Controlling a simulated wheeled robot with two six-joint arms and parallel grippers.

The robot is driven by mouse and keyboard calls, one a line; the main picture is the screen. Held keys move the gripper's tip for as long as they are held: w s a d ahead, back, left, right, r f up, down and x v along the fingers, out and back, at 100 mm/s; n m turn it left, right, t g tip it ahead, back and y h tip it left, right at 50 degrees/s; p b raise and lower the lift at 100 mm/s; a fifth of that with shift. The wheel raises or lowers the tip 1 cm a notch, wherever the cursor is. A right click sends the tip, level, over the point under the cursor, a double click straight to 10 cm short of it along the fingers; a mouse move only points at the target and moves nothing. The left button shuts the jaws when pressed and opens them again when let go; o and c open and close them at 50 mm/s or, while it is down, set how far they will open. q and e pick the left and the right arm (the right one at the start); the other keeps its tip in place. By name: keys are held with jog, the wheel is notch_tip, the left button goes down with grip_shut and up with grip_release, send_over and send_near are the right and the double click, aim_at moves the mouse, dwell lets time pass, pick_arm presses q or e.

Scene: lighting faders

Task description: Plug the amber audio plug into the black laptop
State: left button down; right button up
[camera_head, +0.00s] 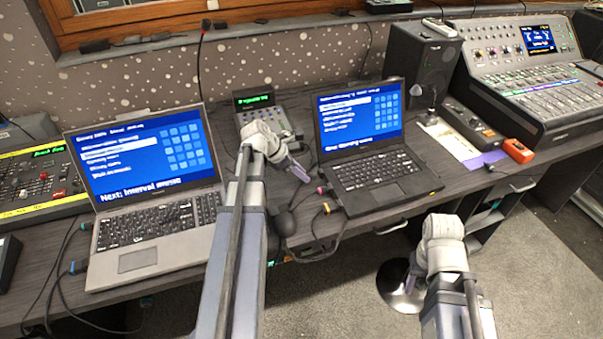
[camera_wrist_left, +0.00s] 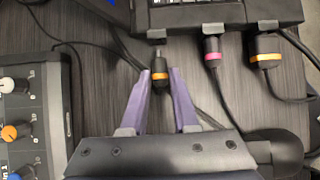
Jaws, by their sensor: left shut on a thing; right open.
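The black laptop (camera_head: 372,172) stands open on the desk, and its side edge with ports runs along the top of the left wrist view (camera_wrist_left: 215,14). My left gripper (camera_head: 300,172), its purple fingers seen in the left wrist view (camera_wrist_left: 160,84), is shut on the amber audio plug (camera_wrist_left: 160,76), a black plug with an amber ring.
A pink-ringed plug (camera_wrist_left: 212,57) and another orange-ringed plug (camera_wrist_left: 266,58) sit at the laptop's edge, right of the held plug. A small console with knobs (camera_wrist_left: 25,110) lies to the left. A grey laptop (camera_head: 150,215) stands at left, and a mixing console (camera_head: 530,85) at back right.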

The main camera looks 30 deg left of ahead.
pick_arm(q)
jog(key=shift+w+d, duration=0.8)
jog(key=shift+w, duration=0.15)
dwell(2.0)
jog(key=c, duration=0.6)
grip_release()
jog(key=p+v, duration=0.6)
jog(key=v, duration=0.1)
jog(key=shift+s+a+r, duration=0.2)
jog(key=shift+r, duration=0.1)
